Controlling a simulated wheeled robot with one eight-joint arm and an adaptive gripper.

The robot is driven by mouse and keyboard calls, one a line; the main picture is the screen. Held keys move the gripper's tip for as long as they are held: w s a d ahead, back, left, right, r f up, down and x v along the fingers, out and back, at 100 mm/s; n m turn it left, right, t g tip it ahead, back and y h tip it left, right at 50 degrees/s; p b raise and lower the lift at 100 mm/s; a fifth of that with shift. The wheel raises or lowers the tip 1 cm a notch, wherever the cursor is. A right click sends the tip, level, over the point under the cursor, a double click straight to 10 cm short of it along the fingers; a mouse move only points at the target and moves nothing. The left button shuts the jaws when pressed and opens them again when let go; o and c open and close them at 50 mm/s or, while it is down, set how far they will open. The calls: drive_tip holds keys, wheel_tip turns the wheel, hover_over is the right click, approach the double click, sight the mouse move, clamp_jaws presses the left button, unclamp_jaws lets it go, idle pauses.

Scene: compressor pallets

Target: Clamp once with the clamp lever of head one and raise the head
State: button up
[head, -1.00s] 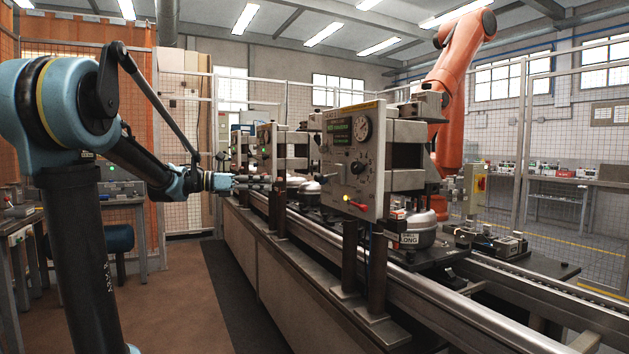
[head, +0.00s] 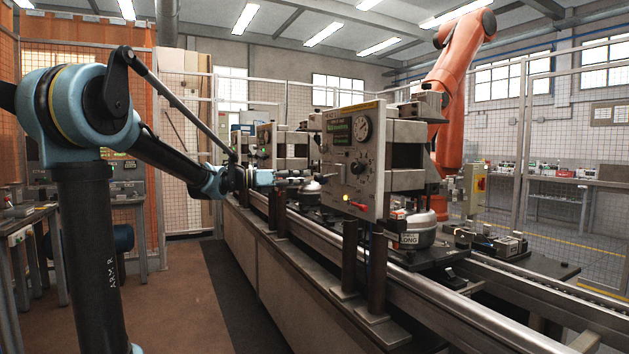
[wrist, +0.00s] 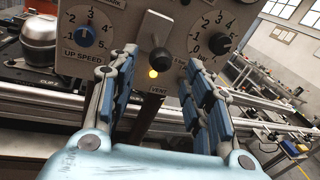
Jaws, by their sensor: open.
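My gripper (head: 305,180) is in front of the machine, just left of this panel in the head view. In the wrist view a panel (wrist: 115,40) fills the upper part, with dials marked by numbers. A black ball knob (wrist: 161,60) shows between the fingers of my gripper (wrist: 160,66), which are open on either side. Contact cannot be told. A lit yellow lamp (wrist: 154,74) is just below the knob, near the VENT label.
A conveyor (head: 430,300) runs along the machine with a compressor (head: 418,228) on a pallet behind the near panel's posts. A second head (head: 265,140) stands further back. An orange robot arm (head: 455,75) is behind. The floor at left is clear.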

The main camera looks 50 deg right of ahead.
sight(318, 178)
drive_tip(key=shift+x, duration=3.05)
drive_tip(key=shift+c, duration=0.6)
clamp_jaws()
